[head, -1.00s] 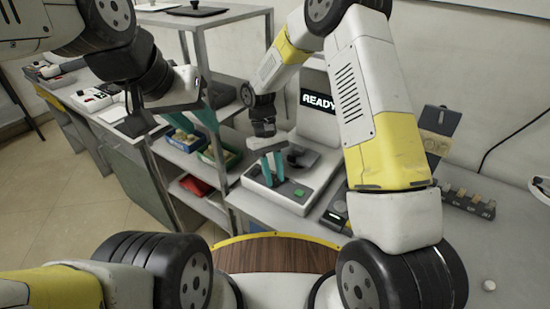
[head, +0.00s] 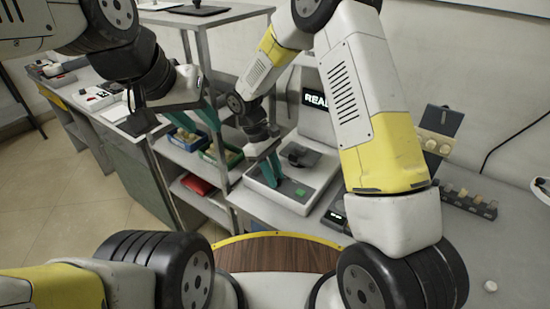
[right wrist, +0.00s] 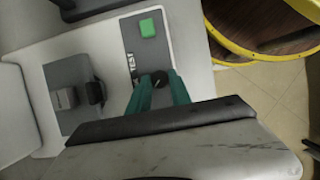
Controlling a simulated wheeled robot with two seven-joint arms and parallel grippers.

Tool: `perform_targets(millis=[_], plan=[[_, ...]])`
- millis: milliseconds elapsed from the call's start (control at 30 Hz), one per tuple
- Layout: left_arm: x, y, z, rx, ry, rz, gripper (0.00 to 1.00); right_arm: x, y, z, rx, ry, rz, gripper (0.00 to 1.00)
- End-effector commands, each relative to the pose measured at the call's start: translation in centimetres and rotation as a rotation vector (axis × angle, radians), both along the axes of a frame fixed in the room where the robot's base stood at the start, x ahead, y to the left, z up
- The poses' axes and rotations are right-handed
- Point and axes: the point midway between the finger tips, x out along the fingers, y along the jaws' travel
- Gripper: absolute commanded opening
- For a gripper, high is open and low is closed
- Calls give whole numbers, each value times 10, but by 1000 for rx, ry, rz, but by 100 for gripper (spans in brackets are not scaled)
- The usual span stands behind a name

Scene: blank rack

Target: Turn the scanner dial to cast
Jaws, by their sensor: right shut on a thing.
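The scanner is a white box (head: 322,178) with a dark panel, a green button (head: 300,191) and a dark screen (head: 314,98) whose lit word is partly hidden by my right arm. In the right wrist view the dial (right wrist: 160,78) is a small round black knob on the grey panel, beside the printed word TEST. My right gripper (head: 268,172) is over the panel, its teal fingers shut on the dial; the fingers hide the dial in the head view. My left gripper (head: 210,118) hangs empty in the air at the left; its finger gap is unclear.
Shelves with blue and green bins (head: 222,156) and a red item (head: 197,185) are to the left. A row of small blocks (head: 470,203) and an upright panel (head: 438,130) stand at the right.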

Motion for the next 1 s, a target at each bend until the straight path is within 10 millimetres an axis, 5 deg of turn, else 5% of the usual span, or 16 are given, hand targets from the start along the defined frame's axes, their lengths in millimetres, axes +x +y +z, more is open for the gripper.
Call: perform_targets(millis=[300,333,433,767,1000], plan=[[0,0,0,0,0,0,36,0,0,0,-1,1,3,0],[0,0,0,0,0,0,36,0,0,0,-1,1,3,27],[0,0,0,0,0,0,36,0,0,0,-1,1,3,46],[0,0,0,0,0,0,36,0,0,1,0,0,2,46],[0,0,0,0,0,0,36,8,11,30,1,-4,2,46]])
